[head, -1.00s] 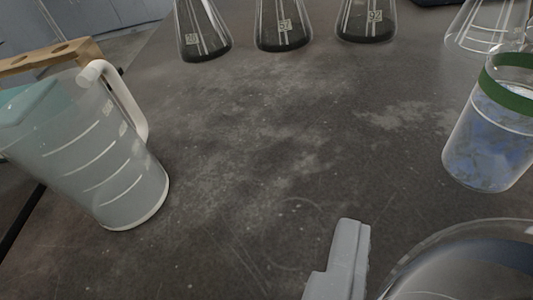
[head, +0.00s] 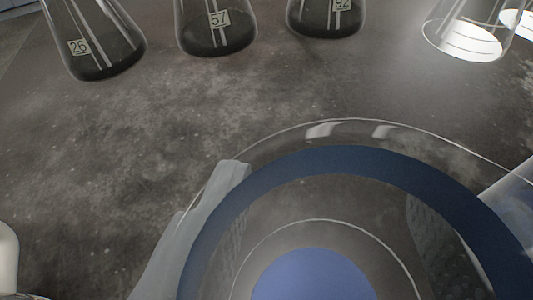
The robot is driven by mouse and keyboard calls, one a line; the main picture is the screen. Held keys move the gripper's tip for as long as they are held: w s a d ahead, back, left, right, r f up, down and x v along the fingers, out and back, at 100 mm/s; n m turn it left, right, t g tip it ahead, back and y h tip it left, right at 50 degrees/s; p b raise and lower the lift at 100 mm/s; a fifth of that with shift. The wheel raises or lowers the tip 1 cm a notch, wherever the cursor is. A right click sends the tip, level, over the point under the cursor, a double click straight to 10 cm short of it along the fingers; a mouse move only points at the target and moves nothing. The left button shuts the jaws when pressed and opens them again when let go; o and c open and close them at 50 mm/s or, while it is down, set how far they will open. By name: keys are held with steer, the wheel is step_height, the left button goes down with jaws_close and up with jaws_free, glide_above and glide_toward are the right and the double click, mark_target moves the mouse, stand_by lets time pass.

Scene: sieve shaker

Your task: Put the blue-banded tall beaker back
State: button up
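The blue-banded tall beaker (head: 345,160) fills the lower middle of the head view, close to the camera and seen from above through its open mouth. It is clear glass with a dark blue band and a blue patch showing low inside. My gripper (head: 328,190) has one grey finger against the beaker's left side and the other showing through the glass at its right. It appears shut around the beaker. The beaker's base and whether it touches the bench are hidden.
Flasks labelled 26 (head: 105,45), 57 (head: 216,30) and 92 (head: 328,18) stand at the back. A clear flask (head: 462,38) stands back right. Part of another glass vessel (head: 515,205) shows at the right edge, close to the beaker.

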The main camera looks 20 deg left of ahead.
mark_target(303, 243)
steer(key=shift+w+a, duration=0.4)
steer(key=shift+w, duration=0.15)
steer(key=shift+w+a+f, duration=0.1)
steer(key=shift+f, duration=0.2)
step_height(303, 243, down, 3)
steer(key=shift+b, duration=0.95)
steer(key=shift+r, duration=0.1)
steer(key=o, duration=1.1)
steer(key=p+v, duration=0.2)
steer(key=v, duration=1)
